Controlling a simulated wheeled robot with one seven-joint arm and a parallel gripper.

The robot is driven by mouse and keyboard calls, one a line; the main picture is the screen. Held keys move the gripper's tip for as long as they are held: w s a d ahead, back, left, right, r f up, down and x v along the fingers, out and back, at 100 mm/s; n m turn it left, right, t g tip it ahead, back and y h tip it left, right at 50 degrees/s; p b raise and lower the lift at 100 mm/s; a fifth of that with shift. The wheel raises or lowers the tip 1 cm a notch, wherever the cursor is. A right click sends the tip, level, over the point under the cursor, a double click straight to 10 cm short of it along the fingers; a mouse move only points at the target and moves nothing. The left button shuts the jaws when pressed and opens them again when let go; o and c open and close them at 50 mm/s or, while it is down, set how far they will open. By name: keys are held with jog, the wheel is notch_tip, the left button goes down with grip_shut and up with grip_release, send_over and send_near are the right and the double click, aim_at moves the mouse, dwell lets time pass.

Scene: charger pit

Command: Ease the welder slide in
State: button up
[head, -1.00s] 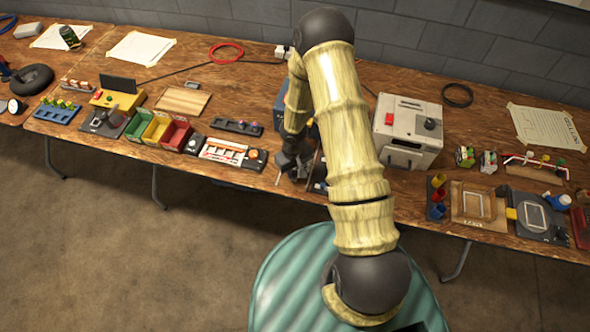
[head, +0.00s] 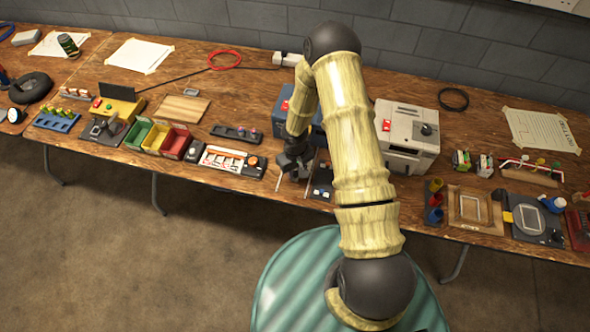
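A blue box (head: 281,124) with a red spot stands behind my arm near the middle of the table. It looks like the welder, but my arm hides much of it. Thin light rails (head: 280,182) reach toward the table's front edge below it, and a dark panel (head: 321,180) with small blue parts lies to their right. My gripper (head: 291,172) points down in front of the blue box, over or beside the rails. Its fingers are small and dark, so I cannot tell whether it touches or holds the slide.
A grey-white box (head: 408,134) with a red switch stands close to the right of my arm. A white slotted tray (head: 228,160) and red, yellow and green bins (head: 172,140) lie to the left. A wooden frame (head: 470,208) lies at the right front.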

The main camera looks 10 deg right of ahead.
aim_at(295, 172)
jog(key=shift+o, duration=0.3)
jog(key=shift+r, duration=0.1)
notch_tip(295, 172, up, 17)
jog(key=shift+b, duration=0.3)
dwell(1.2)
jog(key=shift+r, duration=0.1)
